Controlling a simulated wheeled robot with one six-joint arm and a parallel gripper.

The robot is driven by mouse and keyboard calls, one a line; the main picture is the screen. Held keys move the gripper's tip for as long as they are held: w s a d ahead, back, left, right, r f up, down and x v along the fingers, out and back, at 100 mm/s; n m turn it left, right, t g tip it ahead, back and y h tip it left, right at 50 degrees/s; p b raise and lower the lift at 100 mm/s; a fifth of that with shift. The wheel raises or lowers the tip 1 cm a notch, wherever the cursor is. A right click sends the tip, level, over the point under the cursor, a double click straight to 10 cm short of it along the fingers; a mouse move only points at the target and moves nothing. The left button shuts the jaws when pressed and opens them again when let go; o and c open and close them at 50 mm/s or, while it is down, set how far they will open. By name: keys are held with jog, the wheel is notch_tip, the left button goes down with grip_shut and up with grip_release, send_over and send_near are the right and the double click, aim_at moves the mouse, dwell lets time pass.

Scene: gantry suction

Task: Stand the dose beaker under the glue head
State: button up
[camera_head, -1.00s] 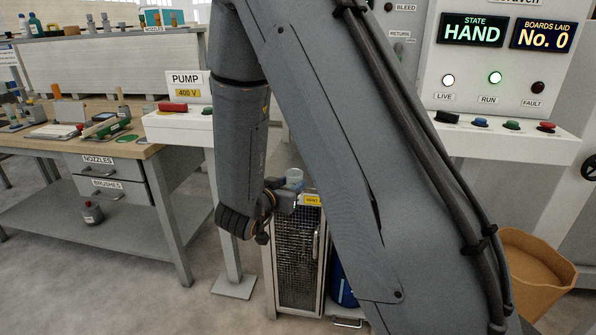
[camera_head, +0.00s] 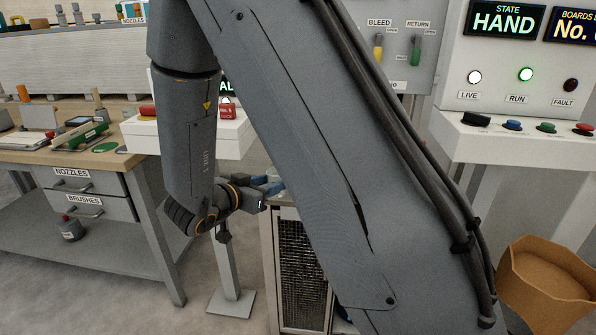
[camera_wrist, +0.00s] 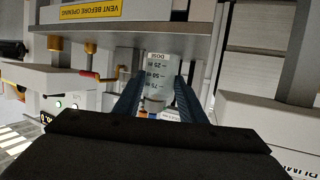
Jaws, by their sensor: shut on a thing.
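The dose beaker (camera_wrist: 155,72), clear with dark graduation marks and the word DOSE, is between the two blue fingers of my gripper (camera_wrist: 153,100) in the wrist view. The fingers are shut on its sides. In the head view my gripper (camera_head: 270,185) is above the mesh-fronted cabinet, left of my forearm. I cannot make out the beaker there. I cannot identify the glue head in either current view.
The mesh-fronted cabinet (camera_head: 303,270) stands below my gripper, partly hidden by my arm. A workbench (camera_head: 120,155) with drawers is at left. The control panel (camera_head: 515,125) and a tan bin (camera_head: 545,285) are at right. A yellow vent label (camera_wrist: 88,11) shows in the wrist view.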

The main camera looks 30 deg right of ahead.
jog(key=w+d, duration=0.3)
jog(key=d, duration=0.2)
jog(key=w+d+p, duration=0.1)
jog(key=w+d, duration=0.2)
jog(key=d, duration=0.1)
jog(key=w+d, duration=0.3)
jog(key=d, duration=0.2)
jog(key=shift+w+d, duration=0.3)
jog(key=shift+w, duration=0.05)
jog(key=shift+f+p, duration=0.35)
jog(key=shift+f, duration=1.35)
jog(key=shift+f, duration=0.1)
jog(key=shift+f, duration=0.1)
jog(key=o, duration=1.2)
